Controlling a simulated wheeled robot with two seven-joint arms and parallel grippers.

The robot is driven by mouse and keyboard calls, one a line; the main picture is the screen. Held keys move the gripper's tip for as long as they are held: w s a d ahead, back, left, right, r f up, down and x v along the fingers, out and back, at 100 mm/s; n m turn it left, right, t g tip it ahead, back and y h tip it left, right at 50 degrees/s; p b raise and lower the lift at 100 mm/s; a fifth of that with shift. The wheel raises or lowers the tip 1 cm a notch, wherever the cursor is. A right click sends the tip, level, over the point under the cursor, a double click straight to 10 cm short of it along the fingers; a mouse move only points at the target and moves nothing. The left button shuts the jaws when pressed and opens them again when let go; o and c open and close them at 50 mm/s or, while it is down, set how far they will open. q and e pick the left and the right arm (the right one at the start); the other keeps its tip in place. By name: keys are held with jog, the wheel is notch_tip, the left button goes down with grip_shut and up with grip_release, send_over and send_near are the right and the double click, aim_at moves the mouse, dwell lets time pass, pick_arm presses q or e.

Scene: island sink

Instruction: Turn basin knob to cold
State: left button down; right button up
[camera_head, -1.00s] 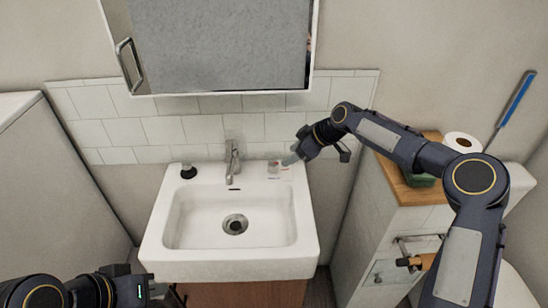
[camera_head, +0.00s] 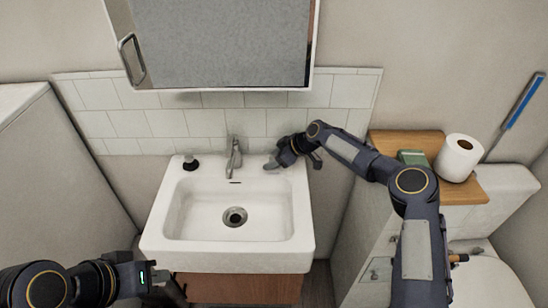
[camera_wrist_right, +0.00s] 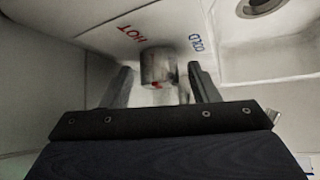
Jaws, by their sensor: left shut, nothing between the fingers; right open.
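The basin knob (camera_wrist_right: 158,66) is a short metal cylinder with a small red mark, on the white sink top. Red HOT lettering (camera_wrist_right: 131,34) and blue COLD lettering (camera_wrist_right: 197,44) are printed beside it, left and right in the wrist view. My right gripper (camera_wrist_right: 159,72) is open, with one finger on each side of the knob; I cannot tell whether either touches it. My left gripper (camera_head: 174,287) is shut and empty, low at the left near the sink's front.
The white sink (camera_head: 155,222) has a faucet (camera_head: 234,158) at back centre and a black-topped item (camera_head: 190,162) at back left. A mirror cabinet (camera_head: 222,45) hangs above. A wooden shelf (camera_head: 472,187) with a toilet paper roll (camera_head: 458,157) is at right.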

jog(key=c, duration=1)
jog(key=shift+f+m+t+b, duration=0.2)
jog(key=shift+m+t+b, duration=0.15)
jog(key=shift+b, duration=0.35)
jog(key=m+t+h+b, duration=0.1)
jog(key=m+h+b, duration=0.1)
jog(key=m+b, duration=0.1)
jog(key=m+t+h+b, duration=0.2)
jog(key=m+b, duration=0.2)
jog(key=b, duration=0.2)
jog(key=m+t+h+b, duration=0.2)
jog(key=m+h+b, duration=0.1)
jog(key=m+b, duration=0.1)
jog(key=shift+a, duration=0.15)
jog(key=shift+r+m+h+b, duration=0.15)
jog(key=shift+m+h+b, duration=0.7)
jog(key=shift+m, duration=0.3)
jog(key=shift+m+h, duration=0.75)
jog(key=shift+m, duration=0.25)
